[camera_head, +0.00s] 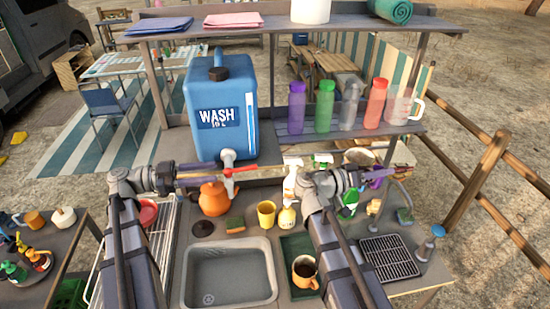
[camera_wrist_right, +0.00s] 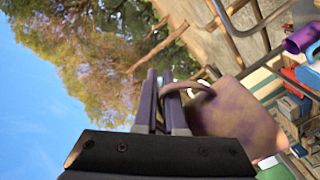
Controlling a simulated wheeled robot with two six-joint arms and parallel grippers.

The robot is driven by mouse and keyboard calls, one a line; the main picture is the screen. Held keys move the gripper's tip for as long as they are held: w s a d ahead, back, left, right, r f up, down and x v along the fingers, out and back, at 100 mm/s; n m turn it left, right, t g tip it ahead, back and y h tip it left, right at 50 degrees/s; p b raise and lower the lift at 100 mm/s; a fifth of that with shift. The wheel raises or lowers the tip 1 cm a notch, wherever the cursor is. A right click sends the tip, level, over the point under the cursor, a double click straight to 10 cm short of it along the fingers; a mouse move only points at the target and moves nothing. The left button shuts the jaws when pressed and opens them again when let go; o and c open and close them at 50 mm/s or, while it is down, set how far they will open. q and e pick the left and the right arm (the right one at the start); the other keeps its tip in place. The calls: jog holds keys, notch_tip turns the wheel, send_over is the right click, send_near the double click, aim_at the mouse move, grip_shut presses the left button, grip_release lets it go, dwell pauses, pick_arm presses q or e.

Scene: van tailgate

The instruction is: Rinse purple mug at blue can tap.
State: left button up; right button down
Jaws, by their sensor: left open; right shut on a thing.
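The purple mug (camera_wrist_right: 238,112), with a brownish, stained-looking surface, fills the middle right of the right wrist view. My right gripper (camera_wrist_right: 162,92) is shut on its handle. In the head view the right gripper (camera_head: 366,180) is right of the sink; the mug is mostly hidden or hard to separate from it there. The blue can (camera_head: 222,105), marked WASH, stands on the shelf behind the sink. Its tap (camera_head: 228,160) has a red lever (camera_head: 241,170) and points to the front. My left gripper (camera_head: 202,176) is open just left of the tap.
Below the tap are an orange kettle (camera_head: 215,198), sponge (camera_head: 235,224), yellow cup (camera_head: 266,213) and sink (camera_head: 228,268). An orange mug (camera_head: 305,270) with dark contents stands on a green tray (camera_head: 293,245). A spray bottle (camera_head: 291,180) stands between the arms. Coloured bottles (camera_head: 326,105) line the shelf.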

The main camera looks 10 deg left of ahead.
aim_at(251, 168)
pick_arm(q)
jog(key=x, duration=1.2)
grip_shut()
dwell(1.3)
